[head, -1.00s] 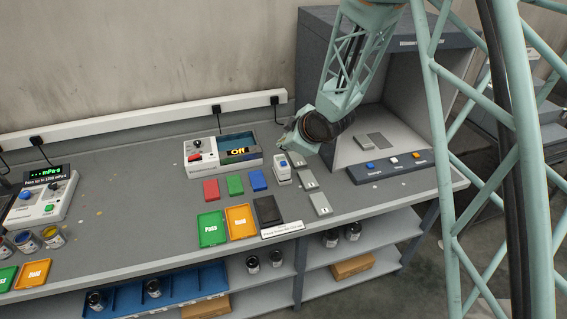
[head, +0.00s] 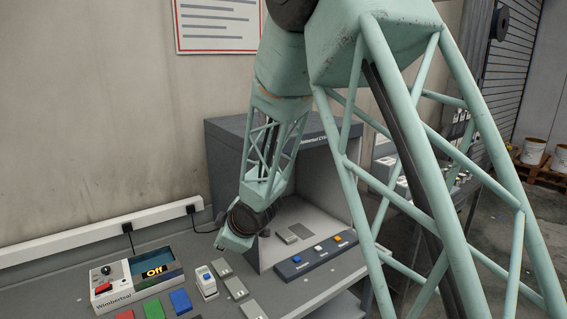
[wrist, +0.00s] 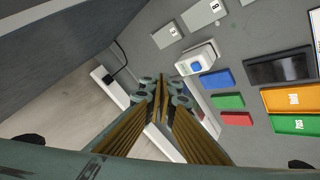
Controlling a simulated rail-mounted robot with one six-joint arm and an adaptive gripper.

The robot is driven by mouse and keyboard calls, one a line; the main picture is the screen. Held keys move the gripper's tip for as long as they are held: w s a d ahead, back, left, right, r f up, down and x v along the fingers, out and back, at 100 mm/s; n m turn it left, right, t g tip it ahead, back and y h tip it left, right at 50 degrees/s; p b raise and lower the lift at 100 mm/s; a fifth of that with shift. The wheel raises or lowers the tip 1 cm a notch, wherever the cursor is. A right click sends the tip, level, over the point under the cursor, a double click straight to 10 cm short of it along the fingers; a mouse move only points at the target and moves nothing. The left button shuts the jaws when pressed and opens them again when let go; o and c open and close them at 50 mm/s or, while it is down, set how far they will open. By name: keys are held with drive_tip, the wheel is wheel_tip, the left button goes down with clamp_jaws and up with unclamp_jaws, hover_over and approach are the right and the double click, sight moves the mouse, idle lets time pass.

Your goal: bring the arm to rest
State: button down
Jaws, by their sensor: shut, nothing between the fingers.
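My gripper (head: 224,247) hangs at the end of my pale green arm, in front of the grey booth's left side in the head view. It appears above the back of the workbench (head: 70,285), near the white unit with a blue button (head: 206,283). In the wrist view my gripper (wrist: 158,88) has its fingers together with nothing between them. The white unit also shows there (wrist: 196,60), just beyond and to the right of the fingertips. In the head view the fingertips are too small to make out clearly.
The grey booth (head: 226,175) stands right of my gripper, with a button panel (head: 315,256) along its front. A white trunking (head: 80,240) runs along the wall.

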drive_tip(key=s+d+r+m+h+b, duration=0.1)
drive_tip(key=s+d+r+m+h, duration=0.1)
drive_tip(key=d+r, duration=0.45)
drive_tip(key=s+d+r+m+h+b, duration=0.15)
drive_tip(key=d+r, duration=0.25)
drive_tip(key=d, duration=0.6)
drive_tip(key=s+d+r+m+h, duration=0.2)
drive_tip(key=s+d+r+m, duration=0.4)
drive_tip(key=s+d, duration=0.7)
drive_tip(key=s+d+r+m+g+b, duration=0.1)
drive_tip(key=s+d+r+m, duration=0.1)
drive_tip(key=s+d, duration=0.4)
drive_tip(key=s+d+r+m+b, duration=0.15)
drive_tip(key=s+d, duration=0.25)
drive_tip(key=s, duration=0.5)
drive_tip(key=s+d+f+m+g+b, duration=0.1)
drive_tip(key=s+d+m, duration=0.1)
drive_tip(key=s, duration=1.7)
drive_tip(key=shift+s+f+m+g, duration=0.2)
drive_tip(key=shift+f+m+g, duration=0.15)
drive_tip(key=shift+m, duration=0.55)
